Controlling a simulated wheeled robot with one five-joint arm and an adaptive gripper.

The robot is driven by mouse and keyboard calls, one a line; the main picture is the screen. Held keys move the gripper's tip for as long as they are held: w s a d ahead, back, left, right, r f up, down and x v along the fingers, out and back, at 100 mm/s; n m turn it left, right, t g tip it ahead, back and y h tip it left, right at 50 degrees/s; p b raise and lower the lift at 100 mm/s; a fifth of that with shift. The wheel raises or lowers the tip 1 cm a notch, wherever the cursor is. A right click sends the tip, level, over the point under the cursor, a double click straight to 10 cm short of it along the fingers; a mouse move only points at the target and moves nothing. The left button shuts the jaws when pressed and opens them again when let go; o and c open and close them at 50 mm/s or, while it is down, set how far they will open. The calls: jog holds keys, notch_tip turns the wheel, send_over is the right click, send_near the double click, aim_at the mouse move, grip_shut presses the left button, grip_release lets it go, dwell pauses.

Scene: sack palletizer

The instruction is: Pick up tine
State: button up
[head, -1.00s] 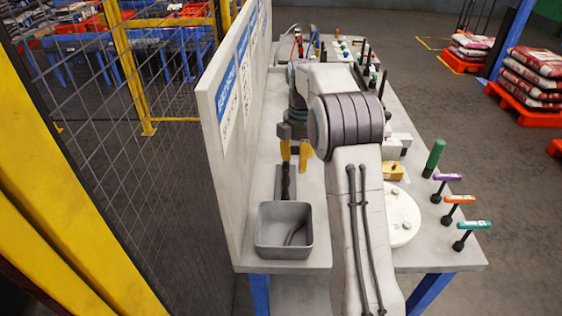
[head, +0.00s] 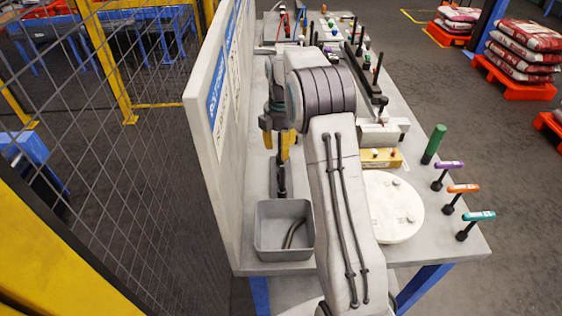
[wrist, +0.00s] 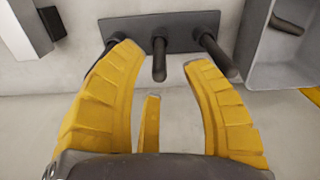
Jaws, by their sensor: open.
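A dark bent rod, which may be the tine (head: 293,232), lies in the grey bin (head: 259,238) at the near end of the bench. It also shows in the wrist view (wrist: 287,25). A dark plate with three upright dark pegs (wrist: 180,20) lies on the bench beside the bin; I cannot tell whether a peg is the tine. My gripper (wrist: 165,65) has yellow fingers spread apart, near the pegs. It is open, and no held object shows. In the head view my gripper (head: 276,158) hangs just beyond the plate.
A white panel (head: 225,130) stands along the bench's left edge. A white round disc (head: 395,222), a yellow block (head: 381,158), a green cylinder (head: 434,143) and coloured-handled tools (head: 448,165) stand to the right of my arm. A small grey block (wrist: 30,25) is at the wrist view's left.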

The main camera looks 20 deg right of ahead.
aim_at(281, 163)
jog(key=shift+f, duration=1.3)
jog(key=shift+o, duration=0.2)
grip_shut()
